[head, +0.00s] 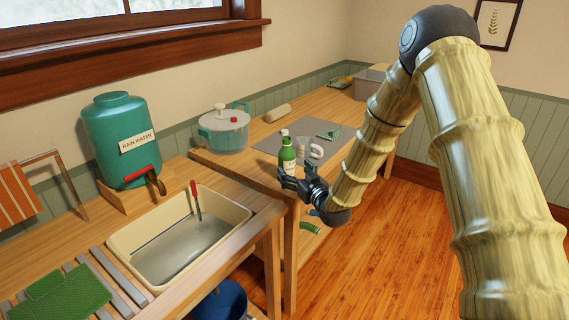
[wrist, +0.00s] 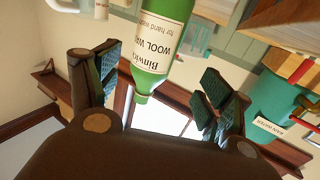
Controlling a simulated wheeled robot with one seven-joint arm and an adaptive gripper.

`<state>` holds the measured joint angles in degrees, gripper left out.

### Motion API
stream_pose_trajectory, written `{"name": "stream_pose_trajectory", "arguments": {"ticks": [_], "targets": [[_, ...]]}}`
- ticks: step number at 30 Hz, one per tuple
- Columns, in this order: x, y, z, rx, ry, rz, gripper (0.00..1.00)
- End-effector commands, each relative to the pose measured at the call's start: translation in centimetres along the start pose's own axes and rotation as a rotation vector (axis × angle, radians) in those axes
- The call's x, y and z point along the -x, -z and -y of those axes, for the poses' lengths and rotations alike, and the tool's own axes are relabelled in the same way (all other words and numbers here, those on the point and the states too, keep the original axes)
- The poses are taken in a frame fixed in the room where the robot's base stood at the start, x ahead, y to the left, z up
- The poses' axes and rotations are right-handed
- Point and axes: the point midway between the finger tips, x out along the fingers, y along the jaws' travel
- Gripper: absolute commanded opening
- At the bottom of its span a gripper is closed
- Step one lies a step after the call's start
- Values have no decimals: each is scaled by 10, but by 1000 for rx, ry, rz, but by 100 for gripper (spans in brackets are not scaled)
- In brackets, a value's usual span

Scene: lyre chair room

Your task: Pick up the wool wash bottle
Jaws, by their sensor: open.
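The wool wash bottle (head: 287,152) is green with a white cap and stands upright near the front edge of the wooden table in the head view. In the wrist view the bottle (wrist: 165,45) appears upside down, its label reading WOOL WA. My gripper (head: 299,183) is at the bottle, its jaws spread. In the wrist view the gripper (wrist: 160,85) has one finger on each side of the bottle, with visible gaps between pads and bottle. The bottle's lower part is partly hidden by the gripper in the head view.
A white mug (head: 316,150) stands close beside the bottle on a grey mat (head: 268,149). A green pot (head: 223,131) is farther left. A sink (head: 135,265) and a rain water dispenser (head: 119,140) stand on the nearer counter. The floor (head: 350,260) is open at right.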

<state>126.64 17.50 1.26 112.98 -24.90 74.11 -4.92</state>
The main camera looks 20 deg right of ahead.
Motion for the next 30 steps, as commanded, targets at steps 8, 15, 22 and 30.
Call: {"name": "stream_pose_trajectory", "arguments": {"ticks": [8, 15, 22, 30], "targets": [[-25, -1, -1, 1, -2, 3, 79], [-47, 5, -5, 0, 0, 1, 79], [-74, 6, -5, 1, 3, 2, 79], [-80, 5, -5, 0, 2, 3, 79]]}}
